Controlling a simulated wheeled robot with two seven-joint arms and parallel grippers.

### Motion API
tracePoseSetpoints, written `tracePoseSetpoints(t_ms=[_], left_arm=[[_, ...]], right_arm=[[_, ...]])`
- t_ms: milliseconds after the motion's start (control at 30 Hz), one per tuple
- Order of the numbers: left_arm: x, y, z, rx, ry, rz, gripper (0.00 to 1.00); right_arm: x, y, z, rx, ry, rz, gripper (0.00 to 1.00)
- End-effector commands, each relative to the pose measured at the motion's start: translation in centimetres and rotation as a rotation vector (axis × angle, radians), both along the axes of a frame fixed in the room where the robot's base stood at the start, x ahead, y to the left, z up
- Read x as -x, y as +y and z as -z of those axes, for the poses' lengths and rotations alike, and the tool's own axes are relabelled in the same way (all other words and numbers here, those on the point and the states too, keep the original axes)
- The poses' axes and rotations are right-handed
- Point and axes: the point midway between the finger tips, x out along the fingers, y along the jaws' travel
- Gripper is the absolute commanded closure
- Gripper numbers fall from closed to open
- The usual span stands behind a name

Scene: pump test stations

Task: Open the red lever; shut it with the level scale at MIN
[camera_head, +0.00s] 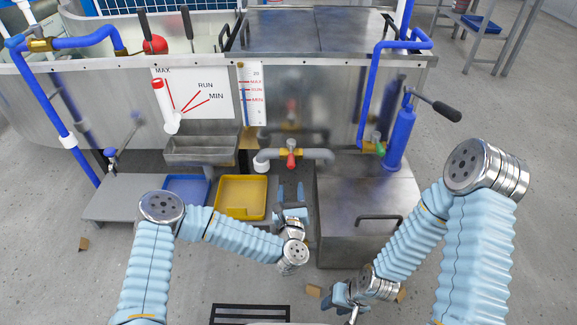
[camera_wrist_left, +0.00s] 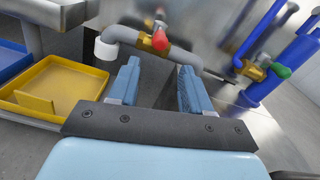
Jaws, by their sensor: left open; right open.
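The red lever (camera_head: 291,158) sits on a brass valve in the grey pipe below the tank front. In the left wrist view the red lever (camera_wrist_left: 160,40) shows beyond and between my fingertips, apart from them. The level scale (camera_head: 254,95) on the tank front carries MAX, RUN and MIN marks; a blue column runs along its left side, its exact top too small to read. My left gripper (camera_head: 291,189) is open and empty, just in front of and below the lever; it also fills the left wrist view (camera_wrist_left: 157,75). My right gripper (camera_head: 341,303) is open, low at the front.
A white handle with a red top (camera_head: 159,95) stands at a MAX/RUN/MIN plate (camera_head: 208,92). A yellow tray (camera_head: 257,211) and a blue tray (camera_head: 203,186) lie left of my left gripper. A steel box (camera_head: 350,190) stands right.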

Motion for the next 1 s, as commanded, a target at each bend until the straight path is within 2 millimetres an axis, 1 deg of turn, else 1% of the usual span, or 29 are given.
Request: tracePoseSetpoints(t_ms=[167,400,533,600,700,1000], left_arm=[[-3.4,0.1,-0.1,-0.005,-0.004,-0.002,0.52],[-8.9,0.0,0.0,-0.007,-0.001,0.000,0.52],[-11.1,0.0,0.0,-0.006,0.000,0.001,0.52],[-11.9,0.0,0.0,-0.007,0.000,0.002,0.52],[-12.7,0.0,0.0,-0.007,0.001,0.002,0.52],[-13.0,0.0,0.0,-0.007,0.002,0.004,0.52]], right_arm=[[0.0,0.0,0.3,0.000,-0.001,0.000,0.60],[-0.1,0.0,0.9,0.000,-0.002,0.002,0.60],[-0.1,0.0,1.1,0.001,-0.003,0.002,0.60],[-0.1,0.0,1.2,0.001,-0.003,0.002,0.60],[-0.1,0.0,1.2,0.001,-0.003,0.002,0.60],[-0.1,0.0,1.2,0.001,-0.003,0.002,0.60]])
